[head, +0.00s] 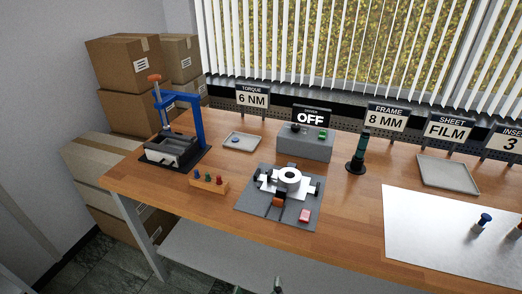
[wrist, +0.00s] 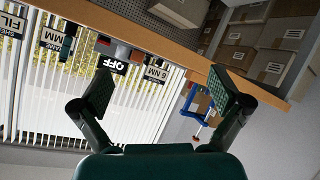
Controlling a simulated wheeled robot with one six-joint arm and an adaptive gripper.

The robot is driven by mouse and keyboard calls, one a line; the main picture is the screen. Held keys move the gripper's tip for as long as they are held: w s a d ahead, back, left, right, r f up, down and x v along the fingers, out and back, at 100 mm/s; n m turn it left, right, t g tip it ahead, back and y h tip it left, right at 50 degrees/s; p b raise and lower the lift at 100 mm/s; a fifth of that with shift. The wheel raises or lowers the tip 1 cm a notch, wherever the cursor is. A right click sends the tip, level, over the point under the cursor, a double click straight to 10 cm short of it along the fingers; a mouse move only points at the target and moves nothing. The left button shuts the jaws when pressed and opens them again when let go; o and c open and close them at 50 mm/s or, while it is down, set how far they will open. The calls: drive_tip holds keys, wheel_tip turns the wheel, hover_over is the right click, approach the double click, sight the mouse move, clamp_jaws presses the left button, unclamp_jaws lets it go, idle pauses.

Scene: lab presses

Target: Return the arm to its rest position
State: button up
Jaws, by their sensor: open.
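My gripper (wrist: 164,92) shows in the wrist view with its two dark green fingers spread wide apart. Nothing is between the fingers, and they touch nothing. The wrist view is upside down, with the blinds, the signs and the bench edge well beyond the fingers. In the head view, only a small dark green piece shows at the bottom edge, in front of the bench; I cannot tell which part of my arm it is. The wooden bench (head: 345,205) is clear of my arm in that view.
A blue press (head: 190,115) stands at the bench's left, near stacked cardboard boxes (head: 125,62). A grey fixture (head: 250,205) with a white ring sits mid-bench. A grey box (head: 305,146) under an OFF sign (head: 311,118) stands behind. A white sheet (head: 440,235) lies right.

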drive_tip(key=s+d+f+n+y, duration=0.2)
drive_tip(key=s+d+f+y, duration=0.2)
drive_tip(key=s+d+f, duration=0.7)
drive_tip(key=s+d+r+m+t, duration=0.1)
drive_tip(key=s+d+r, duration=0.3)
drive_tip(key=s, duration=0.6)
drive_tip(key=s+d+r+m+t+h, duration=0.1)
drive_tip(key=s+d+r+m, duration=0.3)
drive_tip(key=s+r, duration=0.3)
drive_tip(key=s, duration=0.2)
drive_tip(key=shift+s+d+h, duration=0.15)
drive_tip(key=shift+s+h, duration=0.15)
drive_tip(key=shift+s, duration=0.1)
